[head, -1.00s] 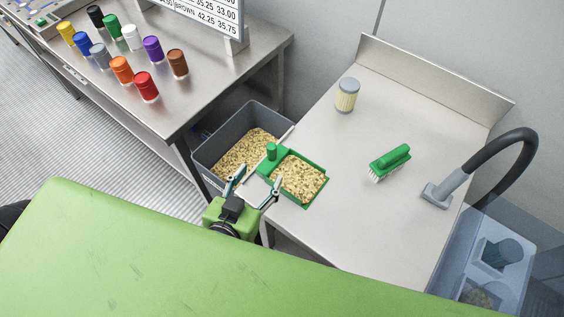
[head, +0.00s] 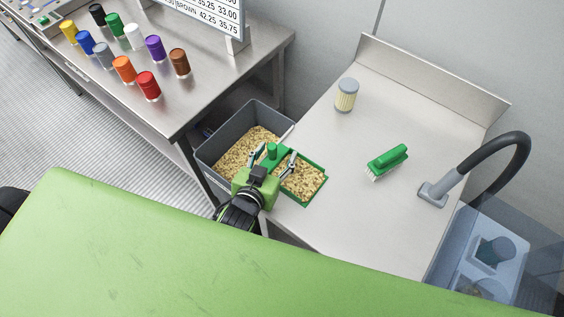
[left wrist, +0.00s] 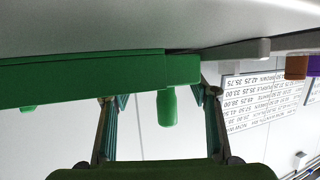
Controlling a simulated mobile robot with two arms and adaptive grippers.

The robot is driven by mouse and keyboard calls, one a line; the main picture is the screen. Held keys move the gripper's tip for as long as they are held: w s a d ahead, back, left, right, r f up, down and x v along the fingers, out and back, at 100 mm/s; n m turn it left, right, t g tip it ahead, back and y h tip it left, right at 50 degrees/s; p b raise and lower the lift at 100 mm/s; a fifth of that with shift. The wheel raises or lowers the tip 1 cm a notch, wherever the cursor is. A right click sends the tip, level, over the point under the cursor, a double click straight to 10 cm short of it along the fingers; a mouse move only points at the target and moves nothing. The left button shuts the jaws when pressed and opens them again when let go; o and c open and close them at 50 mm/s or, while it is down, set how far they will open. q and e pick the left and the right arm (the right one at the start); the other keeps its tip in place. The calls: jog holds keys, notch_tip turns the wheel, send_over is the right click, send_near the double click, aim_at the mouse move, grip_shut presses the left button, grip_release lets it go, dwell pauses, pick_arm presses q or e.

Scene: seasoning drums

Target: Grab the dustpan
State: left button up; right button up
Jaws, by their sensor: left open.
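The green dustpan (head: 318,202) lies at the left edge of the steel table, filled with tan crumbs. Its upright green handle (head: 272,150) stands at its left end. My left gripper (head: 271,157) is open, with its two fingers on either side of the handle. In the left wrist view the handle (left wrist: 166,108) shows between the spread fingers (left wrist: 160,100), and the pan's green edge (left wrist: 90,80) crosses the picture. I cannot tell whether a finger touches the handle. My right gripper is not in view.
A grey bin (head: 222,143) of crumbs stands left of the dustpan. A green brush (head: 388,160), a lidded jar (head: 346,95) and a grey hose nozzle (head: 434,194) are on the steel table (head: 345,150). Coloured drums (head: 124,70) stand on the left table.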

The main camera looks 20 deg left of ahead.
pick_arm(q)
jog(key=shift+s, duration=0.1)
jog(key=c, duration=1.5)
jog(key=shift+r, duration=0.2)
jog(key=shift+c, duration=0.2)
